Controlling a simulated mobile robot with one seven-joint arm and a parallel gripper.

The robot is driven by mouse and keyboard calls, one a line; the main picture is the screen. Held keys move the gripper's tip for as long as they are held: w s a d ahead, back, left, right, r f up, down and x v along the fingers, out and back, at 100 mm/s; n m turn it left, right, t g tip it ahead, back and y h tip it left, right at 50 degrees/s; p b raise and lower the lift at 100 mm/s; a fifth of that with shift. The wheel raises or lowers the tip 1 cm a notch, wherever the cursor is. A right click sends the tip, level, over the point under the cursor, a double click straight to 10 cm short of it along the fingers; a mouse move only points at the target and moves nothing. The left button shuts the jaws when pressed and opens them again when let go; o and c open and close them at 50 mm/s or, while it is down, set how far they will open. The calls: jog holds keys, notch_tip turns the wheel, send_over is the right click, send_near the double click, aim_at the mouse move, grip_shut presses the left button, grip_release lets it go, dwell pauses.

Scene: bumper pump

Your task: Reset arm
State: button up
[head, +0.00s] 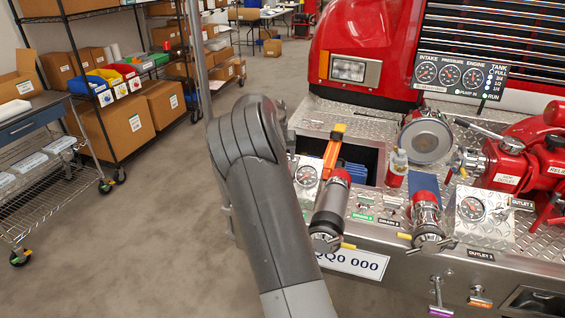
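My grey arm (255,180) rises from the bottom middle of the head view and bends at a rounded joint near the centre. The part beyond the bend is mostly hidden behind the arm itself. My gripper does not show, so I cannot see whether it is open or holds anything. The arm stands in front of the left end of the red truck's metal bumper (380,245).
The bumper carries pump fittings (332,212), gauges (472,209), a red bottle (397,168) and a recess with an orange-yellow item (333,150). A shelf rack (100,90) and cart (50,165) stand left. The floor (150,240) between is clear.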

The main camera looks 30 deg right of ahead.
jog(key=shift+v, duration=1.15)
jog(key=s+a+r+n+t+y, duration=0.1)
jog(key=s+a+r+y, duration=0.1)
jog(key=s+a+r, duration=0.65)
jog(key=s+a+r+n+y, duration=0.15)
jog(key=s+a+r, duration=0.4)
jog(key=s, duration=0.65)
jog(key=s+a+f+n, duration=0.1)
jog(key=s+a, duration=0.2)
jog(key=s, duration=0.4)
jog(key=s+a+n+t, duration=0.1)
jog(key=s+a, duration=0.2)
jog(key=s, duration=0.5)
jog(key=s+a+f+n, duration=0.1)
jog(key=s+a+n, duration=0.1)
jog(key=s+a, duration=0.2)
jog(key=s, duration=0.3)
jog(key=shift+s+f, duration=0.3)
jog(key=shift+s, duration=0.05)
jog(key=shift+a+h, duration=0.1)
jog(key=shift+h, duration=0.15)
dwell(0.7)
